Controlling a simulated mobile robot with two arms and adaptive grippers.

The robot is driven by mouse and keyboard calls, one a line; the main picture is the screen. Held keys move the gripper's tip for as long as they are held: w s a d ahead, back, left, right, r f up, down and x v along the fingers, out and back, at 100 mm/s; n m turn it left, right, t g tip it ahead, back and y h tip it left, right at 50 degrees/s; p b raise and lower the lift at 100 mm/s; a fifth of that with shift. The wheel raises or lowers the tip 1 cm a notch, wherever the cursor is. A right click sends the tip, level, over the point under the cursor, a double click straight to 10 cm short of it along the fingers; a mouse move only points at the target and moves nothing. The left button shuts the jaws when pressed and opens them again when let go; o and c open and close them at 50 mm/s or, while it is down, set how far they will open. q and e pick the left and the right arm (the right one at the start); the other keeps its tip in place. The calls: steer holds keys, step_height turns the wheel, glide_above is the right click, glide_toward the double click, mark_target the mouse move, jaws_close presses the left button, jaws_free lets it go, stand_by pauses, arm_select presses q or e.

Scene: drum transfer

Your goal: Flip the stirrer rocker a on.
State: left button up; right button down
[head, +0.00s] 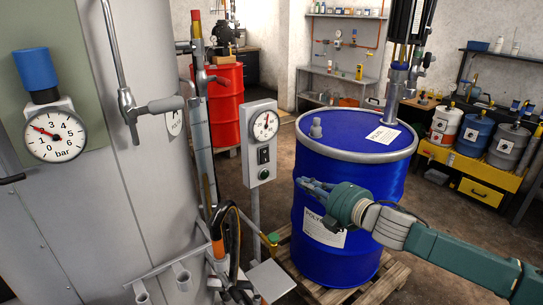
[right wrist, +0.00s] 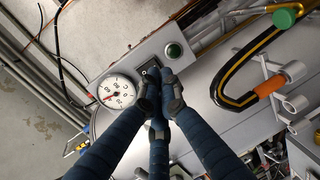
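The stirrer rocker (head: 263,155) is a small black switch on the grey control box (head: 250,135), between a round dial and a green button. Whether it is on or off is too small to tell. In the right wrist view the rocker (right wrist: 150,69) is partly hidden by my fingertips. My right gripper (head: 305,187) is in front of the blue drum, right of the control box and a little lower, pointing left towards it. Its fingers (right wrist: 162,88) are drawn together with nothing seen between them. Whether they touch the rocker cannot be told. My left gripper is not in view.
The dial (right wrist: 117,92) and green button (right wrist: 174,51) sit close to my fingertips. A blue drum (head: 338,210) stands on a wooden pallet behind my right arm. A large grey vessel (head: 95,215) fills the left. A black-yellow hose (head: 232,215) curves below the box.

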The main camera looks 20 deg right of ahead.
steer(key=shift+n+y, duration=0.3)
steer(key=shift+n, duration=0.4)
steer(key=r, duration=0.1)
steer(key=s+a+r, duration=0.1)
steer(key=r, duration=0.1)
steer(key=shift+s+a+r, duration=0.25)
steer(key=shift+s+r, duration=0.1)
steer(key=shift+r, duration=0.05)
steer(key=shift+w, duration=0.1)
steer(key=p, duration=0.5)
glide_toward(266, 159)
steer(key=x, duration=0.5)
steer(key=shift+w+a+r, duration=0.1)
steer(key=shift+r, duration=0.05)
steer(key=shift+p+x, duration=0.3)
steer(key=shift+x, duration=0.65)
